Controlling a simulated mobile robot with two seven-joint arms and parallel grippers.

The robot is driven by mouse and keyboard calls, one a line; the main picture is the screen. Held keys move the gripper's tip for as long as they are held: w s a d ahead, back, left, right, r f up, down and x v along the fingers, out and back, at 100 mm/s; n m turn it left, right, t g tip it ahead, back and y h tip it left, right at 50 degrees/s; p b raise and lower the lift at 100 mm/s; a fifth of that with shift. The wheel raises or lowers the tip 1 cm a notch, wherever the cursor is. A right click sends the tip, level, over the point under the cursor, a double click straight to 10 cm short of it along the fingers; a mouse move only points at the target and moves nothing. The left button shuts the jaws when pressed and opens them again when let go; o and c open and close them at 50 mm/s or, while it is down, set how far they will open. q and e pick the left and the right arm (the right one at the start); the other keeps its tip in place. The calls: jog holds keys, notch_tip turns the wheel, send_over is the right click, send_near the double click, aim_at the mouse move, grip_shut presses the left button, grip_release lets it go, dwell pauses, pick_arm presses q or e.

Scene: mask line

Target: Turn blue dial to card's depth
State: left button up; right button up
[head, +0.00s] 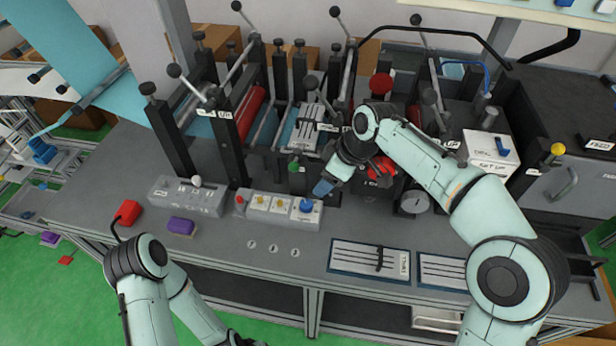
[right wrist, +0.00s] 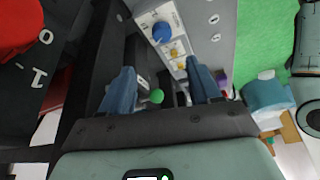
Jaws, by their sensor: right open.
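The blue dial (head: 306,205) is at the right end of a pale control box (head: 268,211), beside two yellow dials. It also shows near the top of the right wrist view (right wrist: 161,33). A white card (head: 350,262) with black lines lies in a dark frame on the bench front; its print is too small to read. My right gripper (head: 324,187) is just behind and right of the blue dial, apart from it. In the right wrist view my right gripper (right wrist: 160,87) has its blue fingers apart with nothing held.
A second lined card (head: 442,272) lies to the right. A green knob (head: 293,167) and a red dial (head: 381,172) are close to my right arm. Black roller posts and levers stand behind. A purple block (head: 181,226) and a red block (head: 128,212) lie at left.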

aim_at(306, 204)
jog(key=x, duration=1.3)
jog(key=shift+s+a+b, duration=0.1)
jog(key=shift+s+b, duration=0.05)
jog(key=shift+b, duration=0.15)
jog(key=c, duration=1)
